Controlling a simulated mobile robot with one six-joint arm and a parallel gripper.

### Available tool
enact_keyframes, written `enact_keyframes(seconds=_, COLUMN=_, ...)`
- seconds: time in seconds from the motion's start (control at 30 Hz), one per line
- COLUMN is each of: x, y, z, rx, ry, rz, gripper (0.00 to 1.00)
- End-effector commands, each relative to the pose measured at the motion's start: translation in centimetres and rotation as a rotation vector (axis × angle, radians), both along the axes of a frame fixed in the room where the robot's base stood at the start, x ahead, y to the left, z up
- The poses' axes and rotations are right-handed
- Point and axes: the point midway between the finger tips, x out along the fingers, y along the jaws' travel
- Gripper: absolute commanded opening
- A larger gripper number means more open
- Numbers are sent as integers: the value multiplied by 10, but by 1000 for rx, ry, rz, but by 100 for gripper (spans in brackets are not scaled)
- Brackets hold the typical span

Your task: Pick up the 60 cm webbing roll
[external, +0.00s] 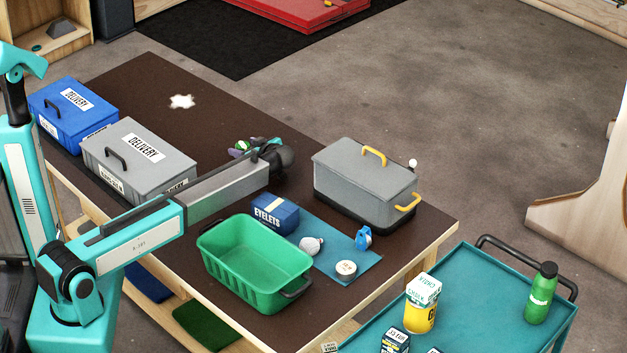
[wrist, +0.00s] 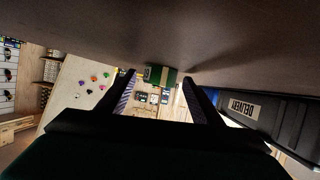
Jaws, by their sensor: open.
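A small green item with a pale band (wrist: 160,75) stands on the dark tabletop, which appears at the top of the wrist view. It looks like the webbing roll, but no length can be read. It sits ahead of my gripper (wrist: 159,88), between the two open fingers in the picture and apart from them. My wrist partly hides this patch. My gripper is open and empty.
The grey delivery box (external: 130,165) and blue box (external: 72,118) stand along the left edge. A green basket (external: 255,275), eyelets box (external: 275,215), blue mat (external: 345,275) with small items and lidded grey cooler (external: 365,185) stand to the right. The far tabletop is mostly clear around a white patch (external: 181,101).

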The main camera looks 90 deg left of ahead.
Motion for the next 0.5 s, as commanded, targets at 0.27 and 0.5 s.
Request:
enact_keyframes(seconds=0.27, x=0, y=0, z=0, rx=0, ry=0, rz=0, gripper=60)
enact_keyframes(seconds=0.5, x=0, y=0, z=0, rx=0, ry=0, rz=0, gripper=26)
